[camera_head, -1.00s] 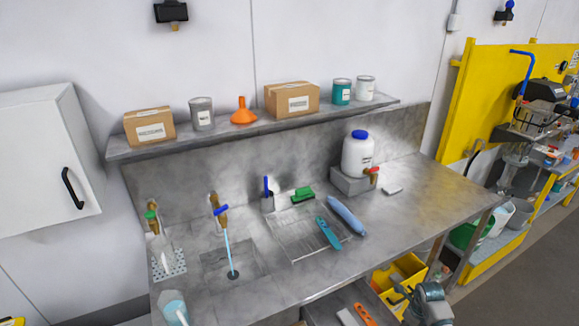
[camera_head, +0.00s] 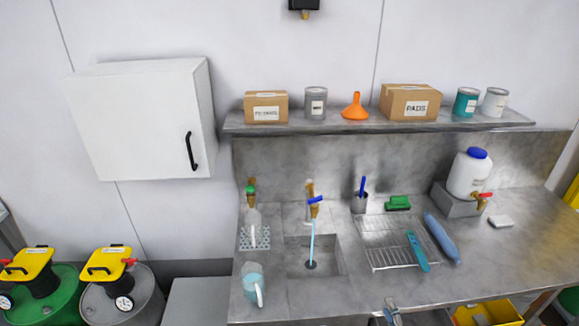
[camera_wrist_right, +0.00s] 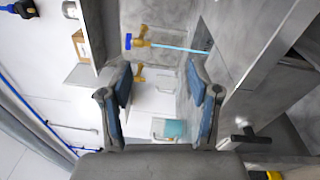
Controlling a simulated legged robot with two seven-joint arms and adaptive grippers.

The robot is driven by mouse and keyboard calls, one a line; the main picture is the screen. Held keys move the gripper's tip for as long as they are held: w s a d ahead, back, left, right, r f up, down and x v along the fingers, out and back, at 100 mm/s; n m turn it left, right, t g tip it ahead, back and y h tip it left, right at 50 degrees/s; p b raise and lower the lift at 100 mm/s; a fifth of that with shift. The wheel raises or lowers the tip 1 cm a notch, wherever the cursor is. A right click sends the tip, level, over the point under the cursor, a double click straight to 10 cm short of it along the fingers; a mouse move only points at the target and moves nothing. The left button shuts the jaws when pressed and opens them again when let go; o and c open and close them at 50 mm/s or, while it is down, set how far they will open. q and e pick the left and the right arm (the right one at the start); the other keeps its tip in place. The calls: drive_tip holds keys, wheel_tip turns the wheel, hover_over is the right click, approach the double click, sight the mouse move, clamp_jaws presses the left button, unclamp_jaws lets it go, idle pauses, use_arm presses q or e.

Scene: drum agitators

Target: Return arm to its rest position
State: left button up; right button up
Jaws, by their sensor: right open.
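My right gripper (camera_head: 392,308) shows at the bottom edge of the head view, at the front edge of the steel counter (camera_head: 310,304). Only its tip region shows there; the rest of the arm is out of frame. In the right wrist view the two blue-padded fingers (camera_wrist_right: 163,85) stand apart with nothing held between them. Past them that view shows the blue-handled tap (camera_wrist_right: 138,41) with a running stream and a beaker of blue liquid (camera_wrist_right: 174,129). My left gripper is not in view.
The counter holds a sink (camera_head: 318,262), a wire rack (camera_head: 392,250) and a white jug (camera_head: 470,174). A yellow bin (camera_head: 490,312) sits below the counter edge, right of the gripper. Two drums (camera_head: 45,303) (camera_head: 122,303) stand at left. A wall cabinet (camera_head: 140,118) hangs above.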

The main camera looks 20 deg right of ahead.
drive_tip(key=s+a+f+m+g+h, duration=0.2)
drive_tip(key=s+a+f+m+g, duration=0.65)
drive_tip(key=m, duration=0.65)
drive_tip(key=s+a+f+m+g+y, duration=0.1)
drive_tip(key=s+a+f+g+y, duration=0.25)
drive_tip(key=a, duration=0.35)
drive_tip(key=s+a+f+g+y, duration=0.2)
drive_tip(key=s+a+f+g, duration=0.15)
drive_tip(key=a, duration=0.35)
drive_tip(key=s+f, duration=0.3)
drive_tip(key=f, duration=2.4)
drive_tip(key=s+d+f+g, duration=0.2)
drive_tip(key=s+f, duration=1.3)
drive_tip(key=s, duration=0.2)
drive_tip(key=shift+s+f+b, duration=0.15)
drive_tip(key=shift+s+b, duration=0.1)
drive_tip(key=shift+b, duration=0.2)
drive_tip(key=shift+d+h, duration=0.1)
drive_tip(key=shift+h, duration=0.15)
